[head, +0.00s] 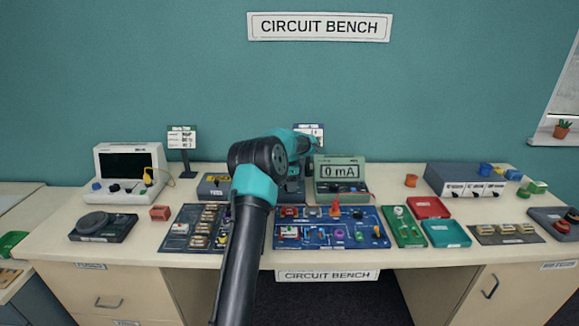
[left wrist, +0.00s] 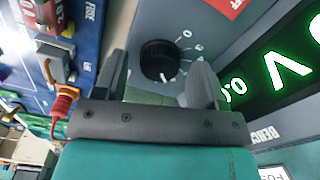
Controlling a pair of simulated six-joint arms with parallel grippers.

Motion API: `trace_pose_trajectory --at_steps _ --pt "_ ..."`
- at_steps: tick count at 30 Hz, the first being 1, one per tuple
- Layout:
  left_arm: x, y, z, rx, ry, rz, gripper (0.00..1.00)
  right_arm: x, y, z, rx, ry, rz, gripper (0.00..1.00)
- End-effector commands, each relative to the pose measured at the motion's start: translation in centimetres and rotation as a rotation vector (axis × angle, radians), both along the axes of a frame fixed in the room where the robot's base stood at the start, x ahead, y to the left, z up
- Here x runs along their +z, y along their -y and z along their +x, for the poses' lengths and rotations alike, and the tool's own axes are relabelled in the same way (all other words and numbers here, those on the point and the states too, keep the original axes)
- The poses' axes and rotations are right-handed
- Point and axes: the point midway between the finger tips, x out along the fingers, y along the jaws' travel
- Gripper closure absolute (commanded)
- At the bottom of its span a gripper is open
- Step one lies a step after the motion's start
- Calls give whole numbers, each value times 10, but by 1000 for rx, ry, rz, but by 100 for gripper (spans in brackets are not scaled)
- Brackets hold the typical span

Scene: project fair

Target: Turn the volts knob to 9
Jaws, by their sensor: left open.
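The black volts knob (left wrist: 160,58) sits on a grey panel in the left wrist view, with white scale marks around part of it. A white mark shows at its lower edge; I cannot read which number it meets. A display (left wrist: 285,70) beside it glows green with a V and part of a reading starting 0. My left gripper (left wrist: 160,76) is open, with one finger on each side of the knob in the picture; contact is not clear. In the head view my left arm hides most of the power supply (head: 291,196) and the knob. My right gripper is out of view.
A meter (head: 340,172) reading 0 mA stands right of the arm. A blue circuit board (head: 330,243) with parts lies in front. A red lead (left wrist: 64,100) runs close to the left finger. Red tray (head: 430,207) and teal tray (head: 446,233) lie right.

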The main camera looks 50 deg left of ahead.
Motion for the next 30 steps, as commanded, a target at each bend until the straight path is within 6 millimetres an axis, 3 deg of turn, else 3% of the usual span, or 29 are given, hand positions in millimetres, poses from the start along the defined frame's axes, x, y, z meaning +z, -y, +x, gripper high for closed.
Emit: trace_pose_trajectory --at_steps 5,24,30 --pt "21 0 0 0 3 2 35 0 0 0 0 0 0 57" --pt "141 0 1 0 4 3 35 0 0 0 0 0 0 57" --pt "164 0 1 -1 3 2 35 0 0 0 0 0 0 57"
